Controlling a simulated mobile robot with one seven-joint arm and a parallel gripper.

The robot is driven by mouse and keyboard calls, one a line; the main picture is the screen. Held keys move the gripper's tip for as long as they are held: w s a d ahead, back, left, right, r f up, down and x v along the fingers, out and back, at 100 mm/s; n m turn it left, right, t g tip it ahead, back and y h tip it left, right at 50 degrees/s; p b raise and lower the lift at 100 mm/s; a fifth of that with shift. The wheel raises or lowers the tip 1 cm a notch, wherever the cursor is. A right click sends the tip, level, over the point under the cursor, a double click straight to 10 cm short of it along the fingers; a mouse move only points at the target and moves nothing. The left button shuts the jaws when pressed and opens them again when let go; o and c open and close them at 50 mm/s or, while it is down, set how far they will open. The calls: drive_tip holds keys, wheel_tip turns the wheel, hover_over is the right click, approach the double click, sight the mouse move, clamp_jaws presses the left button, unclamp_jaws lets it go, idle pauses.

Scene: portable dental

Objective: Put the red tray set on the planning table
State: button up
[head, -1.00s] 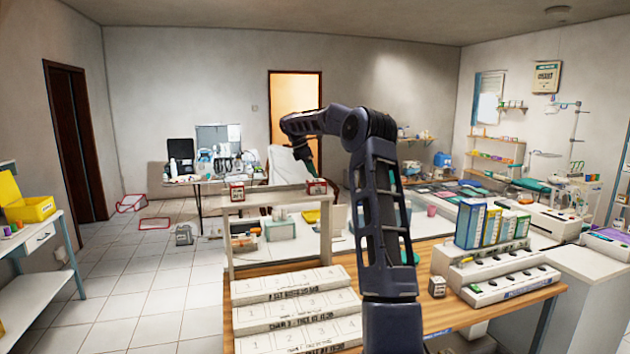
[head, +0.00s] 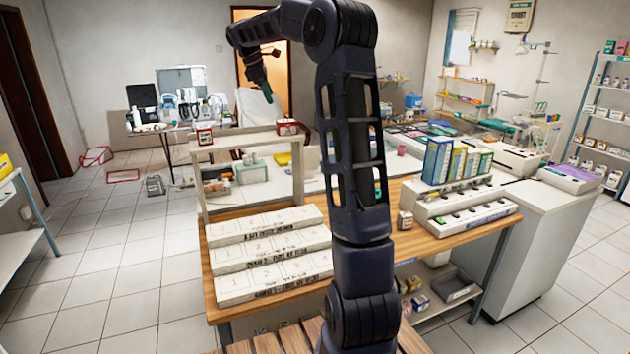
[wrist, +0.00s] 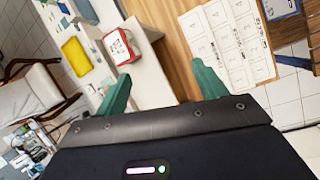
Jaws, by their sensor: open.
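A white box with red edges and dark markings (wrist: 121,46), possibly the red tray set, sits on a white shelf top in the wrist view. I cannot tell which is the task's set. My gripper (wrist: 160,88) has its green fingers spread, with nothing between them. In the head view it hangs beyond the shelf. Which surface is the planning table is unclear; a wooden table (head: 405,240) stands in front.
White stepped blocks (head: 270,275) cover the wooden table's left part. A cluttered table (head: 150,130) is at the back left. Tiled floor (head: 110,260) is open at left.

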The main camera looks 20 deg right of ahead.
drive_tip(key=s+a+f+m+t+y, duration=0.15)
drive_tip(key=s+m, duration=0.45)
drive_tip(key=s, duration=1.7)
drive_tip(key=s+f+m+t+y, duration=0.1)
drive_tip(key=s+f+m, duration=0.3)
drive_tip(key=s+f, duration=0.3)
drive_tip(key=s+d+f+m+t+y, duration=0.1)
drive_tip(key=s+f+m, duration=0.3)
drive_tip(key=s, duration=1.1)
wheel_tip(320, 180, down, 3)
drive_tip(key=shift+d+f+m+y, duration=0.15)
drive_tip(key=shift+d+m+y, duration=0.2)
drive_tip(key=shift+y, duration=0.2)
